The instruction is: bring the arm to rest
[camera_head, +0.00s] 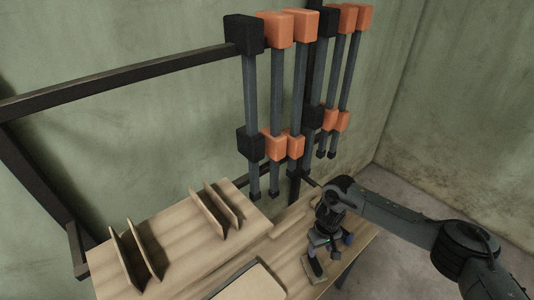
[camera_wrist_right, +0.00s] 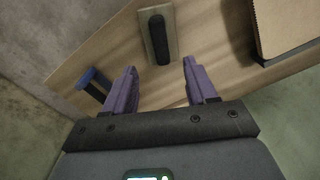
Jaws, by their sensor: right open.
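My right gripper (camera_head: 325,243) hangs over the right part of the wooden table. In the right wrist view its two purple fingers (camera_wrist_right: 156,70) are spread apart with nothing between them. Beyond the fingertips lies a small wooden block with a dark rounded handle (camera_wrist_right: 158,38); this block (camera_head: 313,268) also shows just below the gripper in the head view. I see a gap between fingers and handle in the wrist view, but its height is unclear. My left gripper is not in view.
A blue-topped item (camera_wrist_right: 93,82) stands near the table edge. A light board stack (camera_head: 252,283) lies at the front. A raised wooden platform (camera_head: 185,262) carries thin upright dividers (camera_head: 209,212). Behind are dark rails and vertical bars with orange and black blocks (camera_head: 275,30).

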